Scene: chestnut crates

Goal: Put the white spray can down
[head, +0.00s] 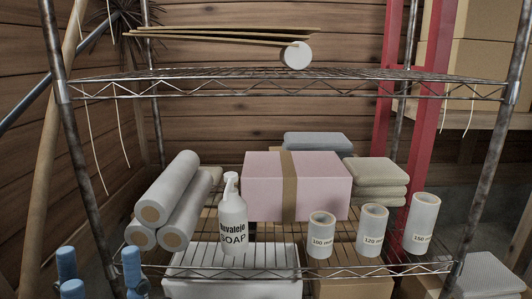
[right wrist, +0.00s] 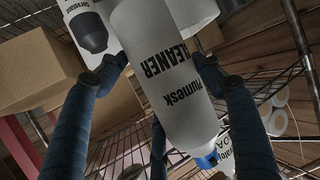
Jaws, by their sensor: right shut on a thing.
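Neither the can nor my right gripper shows in the head view. My left gripper (head: 101,262) is at the lower left of the head view, in front of the shelf, its blue fingers apart with nothing between them.
The wire shelf (head: 240,272) holds a soap bottle (head: 232,215), grey rolls (head: 172,200), a pink box (head: 265,178), folded cloths (head: 376,182) and labelled rolls (head: 321,240) along the front. A cardboard box (right wrist: 40,75) is near the can.

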